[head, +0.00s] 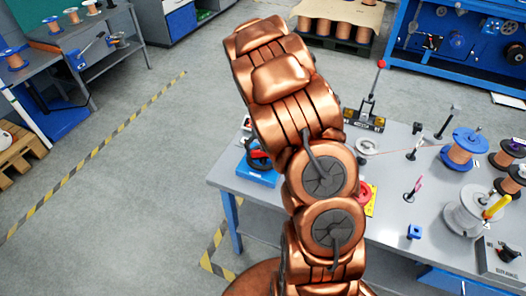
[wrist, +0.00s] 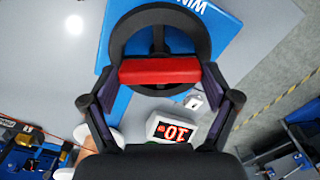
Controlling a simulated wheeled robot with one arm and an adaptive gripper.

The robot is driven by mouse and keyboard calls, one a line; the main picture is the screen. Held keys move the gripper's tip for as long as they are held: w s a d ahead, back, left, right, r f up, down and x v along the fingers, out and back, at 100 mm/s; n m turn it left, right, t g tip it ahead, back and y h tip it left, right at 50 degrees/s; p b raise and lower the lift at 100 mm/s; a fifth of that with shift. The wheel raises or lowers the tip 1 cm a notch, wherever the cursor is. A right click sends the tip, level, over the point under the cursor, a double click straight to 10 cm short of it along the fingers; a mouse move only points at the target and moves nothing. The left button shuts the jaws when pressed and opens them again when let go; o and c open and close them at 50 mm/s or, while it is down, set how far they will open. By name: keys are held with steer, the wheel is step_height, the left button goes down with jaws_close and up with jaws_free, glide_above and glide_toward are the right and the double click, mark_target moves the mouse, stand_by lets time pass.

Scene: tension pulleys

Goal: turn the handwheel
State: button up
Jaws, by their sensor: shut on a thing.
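The handwheel (wrist: 158,12) is a black ring with spokes, mounted on a blue base (wrist: 228,32) with partly visible white lettering. A red grip (wrist: 158,69) lies across the near part of the wheel. In the wrist view my gripper (wrist: 160,76) has its two dark fingers at either end of the red grip, shut on it. In the head view the blue base (head: 258,177) sits at the left corner of the grey table, with dark and red parts of the handwheel (head: 258,157) above it. My copper-coloured arm hides much around it, and my gripper cannot be made out there.
The grey table (head: 395,195) carries a blue spool (head: 465,143), a pale spool (head: 463,213) and several upright posts. A display with red digits (wrist: 172,131) is close to the wheel. The floor left of the table is clear, with yellow-black tape.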

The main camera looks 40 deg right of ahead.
steer(key=o, duration=0.9)
steer(key=shift+r, duration=0.1)
step_height(320, 180, up, 12)
steer(key=shift+a, duration=0.1)
stand_by(0.5)
